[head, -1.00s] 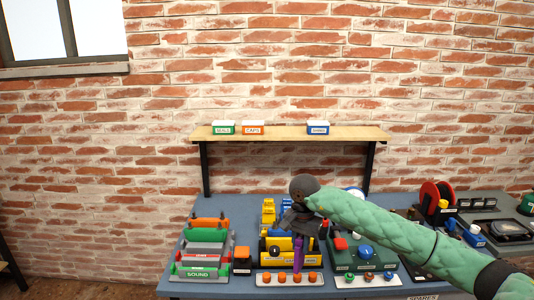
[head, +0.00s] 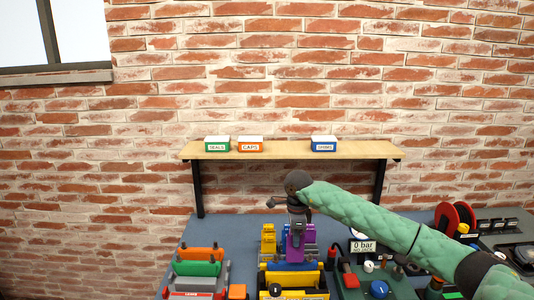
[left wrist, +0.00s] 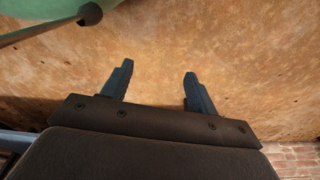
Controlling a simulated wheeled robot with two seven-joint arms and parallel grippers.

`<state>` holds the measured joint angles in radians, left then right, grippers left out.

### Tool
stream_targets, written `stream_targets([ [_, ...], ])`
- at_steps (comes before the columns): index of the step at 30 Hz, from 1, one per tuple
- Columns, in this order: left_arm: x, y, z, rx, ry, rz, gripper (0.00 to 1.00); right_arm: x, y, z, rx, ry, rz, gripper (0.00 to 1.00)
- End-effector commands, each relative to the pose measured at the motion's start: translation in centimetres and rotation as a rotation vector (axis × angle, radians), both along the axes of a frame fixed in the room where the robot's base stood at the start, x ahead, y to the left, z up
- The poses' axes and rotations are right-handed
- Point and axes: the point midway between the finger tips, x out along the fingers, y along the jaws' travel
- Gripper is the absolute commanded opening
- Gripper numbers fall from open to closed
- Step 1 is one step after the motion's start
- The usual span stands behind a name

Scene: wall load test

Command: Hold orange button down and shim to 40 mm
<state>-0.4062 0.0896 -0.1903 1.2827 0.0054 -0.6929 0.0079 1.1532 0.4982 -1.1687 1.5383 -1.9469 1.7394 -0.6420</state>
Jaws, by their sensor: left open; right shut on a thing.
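My right gripper (head: 297,218) is shut on a purple piece (head: 292,248), held upright above the yellow and blue rack in the middle of the bench. Whether the piece touches the rack I cannot tell. A small orange block (head: 237,291) stands left of the rack, and an orange-red block (head: 351,281) stands on the green unit to the right. Which one is the orange button I cannot tell. In the left wrist view my left gripper (left wrist: 158,72) is open and empty, facing a mottled brown surface. It is not in the head view.
A wooden shelf (head: 280,151) above the bench carries a green-labelled box (head: 217,145), an orange-labelled box (head: 250,145) and a blue-labelled box (head: 323,144). A white sign (head: 362,246) reads "0 bar". A red reel (head: 455,218) stands at right.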

Motion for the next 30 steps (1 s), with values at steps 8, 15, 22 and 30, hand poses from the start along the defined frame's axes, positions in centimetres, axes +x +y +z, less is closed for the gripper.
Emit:
stream_targets([
  [8, -0.3, 0.1, -0.3, 0.001, -0.002, -0.001, 0.59, -0.1, 0.1, -1.2, 0.001, 0.001, -0.006, 0.0],
  [15, -0.5, 0.3, -0.7, 0.003, -0.005, -0.002, 0.59, -0.1, 0.1, -2.9, 0.001, 0.001, -0.005, 0.0],
  [22, 0.0, -0.1, 0.0, -0.001, -0.001, 0.0, 0.59, 0.0, 0.1, -4.2, 0.001, 0.0, -0.005, 0.0],
  [30, 0.7, -0.7, 1.7, -0.007, 0.012, 0.005, 0.59, -0.1, 0.0, -4.8, 0.0, -0.001, -0.004, 0.0],
])
